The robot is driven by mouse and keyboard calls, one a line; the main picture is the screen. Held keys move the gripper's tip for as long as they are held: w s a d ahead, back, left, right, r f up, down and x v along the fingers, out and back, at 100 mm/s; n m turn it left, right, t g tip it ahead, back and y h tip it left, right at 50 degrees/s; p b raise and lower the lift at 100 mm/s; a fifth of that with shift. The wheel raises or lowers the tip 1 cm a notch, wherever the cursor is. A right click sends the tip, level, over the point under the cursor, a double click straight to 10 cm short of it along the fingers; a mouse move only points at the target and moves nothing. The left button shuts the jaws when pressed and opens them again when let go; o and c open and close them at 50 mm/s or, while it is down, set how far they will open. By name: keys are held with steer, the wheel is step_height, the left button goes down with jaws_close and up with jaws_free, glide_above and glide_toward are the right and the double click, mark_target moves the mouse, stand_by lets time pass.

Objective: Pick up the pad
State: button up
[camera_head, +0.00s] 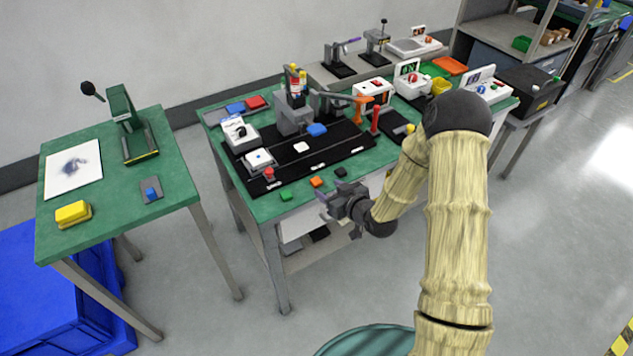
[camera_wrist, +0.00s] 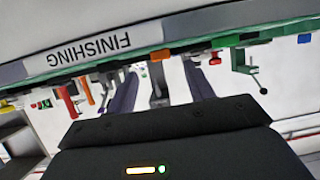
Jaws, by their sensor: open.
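I cannot tell for sure which thing is the pad. A small white square pad (camera_head: 301,147) lies flat on the black mat (camera_head: 345,155) of the middle green table. Small green (camera_head: 286,196), orange (camera_head: 316,181) and black (camera_head: 340,171) blocks lie along that table's front edge. My gripper (camera_head: 324,206) is just off this front edge, nearer to me than the white pad, and touches none of these. In the wrist view my gripper (camera_wrist: 160,88) shows two purple-grey fingers apart, with nothing held between them. The white pad is not clearly seen there.
The left green table (camera_head: 175,178) holds a dark green press (camera_head: 128,125), a yellow block (camera_head: 73,213) and a white sheet (camera_head: 73,170). A grey press (camera_head: 293,118) and a red post (camera_head: 376,120) stand on the middle table. A FINISHING label (camera_wrist: 90,51) appears upside down. Floor between tables is clear.

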mark_target(319, 183)
steer(key=p+x, duration=0.1)
steer(key=x, duration=0.3)
steer(key=shift+w+a, duration=0.3)
steer(key=shift+w, duration=0.05)
steer(key=c, duration=1)
